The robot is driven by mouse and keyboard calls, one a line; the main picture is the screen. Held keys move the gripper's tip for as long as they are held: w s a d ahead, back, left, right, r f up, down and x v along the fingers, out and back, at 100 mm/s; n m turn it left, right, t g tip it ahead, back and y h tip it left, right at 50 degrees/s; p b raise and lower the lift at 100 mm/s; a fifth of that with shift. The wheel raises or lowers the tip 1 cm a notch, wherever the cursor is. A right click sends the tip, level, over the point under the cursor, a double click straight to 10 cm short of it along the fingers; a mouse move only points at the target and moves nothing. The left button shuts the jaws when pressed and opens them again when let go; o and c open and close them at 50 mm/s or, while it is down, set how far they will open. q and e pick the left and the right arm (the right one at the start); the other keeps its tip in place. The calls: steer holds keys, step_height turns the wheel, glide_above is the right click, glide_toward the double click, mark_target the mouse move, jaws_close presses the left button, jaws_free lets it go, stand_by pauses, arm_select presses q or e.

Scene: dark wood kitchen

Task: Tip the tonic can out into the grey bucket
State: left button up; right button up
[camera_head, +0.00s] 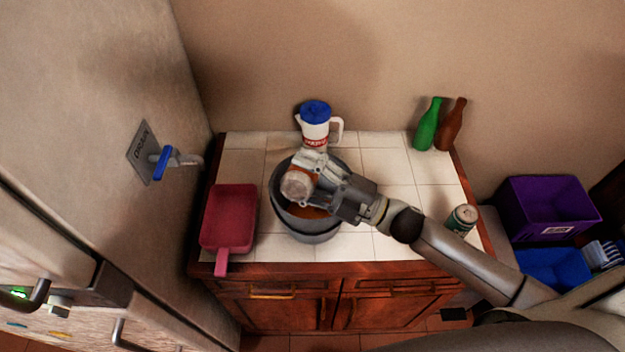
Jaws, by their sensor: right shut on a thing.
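The grey bucket (312,232) stands on the white tiled counter, with brown contents (305,211) partly visible inside. My right gripper (312,178) is above the bucket's opening, reaching in from the right. It is shut on what looks like the tonic can (297,186), whose pale round end faces the camera. The can's label and most of its side are hidden, so its exact tilt is hard to tell. No flow from it can be made out. My left gripper is not in view.
A red dustpan (229,217) lies left of the bucket. A white jug with a blue lid (316,120) stands behind it. Another can (462,218) stands at the right edge, near my forearm. Green (427,125) and brown (452,126) bottles stand at the back right. Purple (548,207) and blue bins sit beyond.

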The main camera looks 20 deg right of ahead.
steer(key=shift+r+m, duration=0.2)
steer(key=shift+m, duration=0.1)
steer(key=shift+w+d+r+m+h+p, duration=0.25)
steer(key=shift+m+p, duration=0.35)
steer(key=shift+p, duration=0.45)
steer(key=shift+r+m, duration=0.15)
steer(key=shift+m, duration=0.15)
steer(key=shift+t, duration=0.4)
steer(key=shift+p, duration=0.3)
steer(key=shift+w+m, duration=0.1)
steer(key=shift+m, duration=0.3)
steer(key=shift+w+d+r+m+h+p, duration=0.1)
steer(key=shift+w+r+m+h+p, duration=0.05)
steer(key=shift+m+h+p, duration=0.25)
steer(key=shift+w+d+r+m, duration=0.1)
steer(key=shift+w+m, duration=0.1)
steer(key=shift+m, duration=0.6)
steer(key=shift+w+d+r+m+h, duration=0.1)
steer(key=shift+w+r+m+h, duration=0.05)
steer(key=shift+m+h, duration=0.3)
